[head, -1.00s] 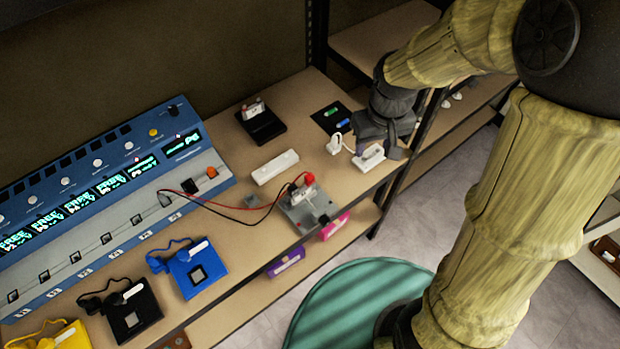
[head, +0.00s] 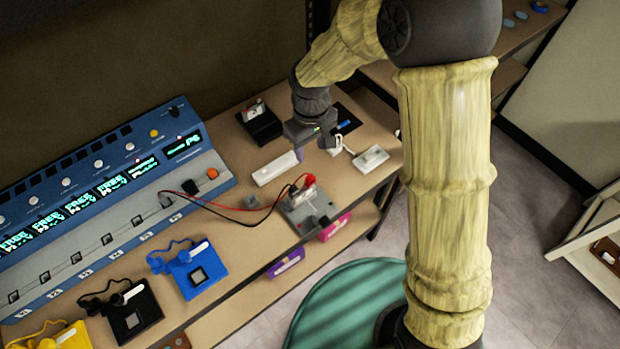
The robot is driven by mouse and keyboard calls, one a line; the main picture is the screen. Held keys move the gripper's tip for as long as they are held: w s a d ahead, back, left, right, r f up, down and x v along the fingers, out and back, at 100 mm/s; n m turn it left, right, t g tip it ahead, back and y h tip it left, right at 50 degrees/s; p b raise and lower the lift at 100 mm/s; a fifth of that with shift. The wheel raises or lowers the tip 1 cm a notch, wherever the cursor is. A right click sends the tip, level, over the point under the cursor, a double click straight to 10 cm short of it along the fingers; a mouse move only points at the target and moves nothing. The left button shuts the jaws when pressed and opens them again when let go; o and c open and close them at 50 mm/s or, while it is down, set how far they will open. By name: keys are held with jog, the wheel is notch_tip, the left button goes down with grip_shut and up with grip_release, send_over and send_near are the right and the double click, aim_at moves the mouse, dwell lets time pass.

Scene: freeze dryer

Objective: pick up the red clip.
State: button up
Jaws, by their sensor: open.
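The red clip (head: 308,180) sits at the back of a small grey device (head: 300,222) on the bench, with a red wire running left from it. My gripper (head: 312,149) is open and empty. It hangs behind the red clip in the picture, above the bench near the white power strip, apart from the clip. One finger shows against the right end of the strip. The clip is not covered by the arm in this view, but its jaws are too small to make out.
A white power strip (head: 275,167), a white plug block (head: 371,158) and a black holder (head: 259,122) stand nearby. The blue panel (head: 110,195) fills the left. Red and black wires cross the bench.

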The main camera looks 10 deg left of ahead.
aim_at(310, 177)
notch_tip(310, 177, down, 8)
jog(key=shift+f+p, duration=0.1)
jog(key=shift+p, duration=0.4)
jog(key=f, duration=0.1)
jog(key=f+p, duration=0.1)
jog(key=f, duration=0.1)
jog(key=shift+s+f, duration=0.25)
jog(key=shift+f, duration=0.15)
jog(key=shift+f+p, duration=0.35)
jog(key=shift+f, duration=0.35)
grip_shut()
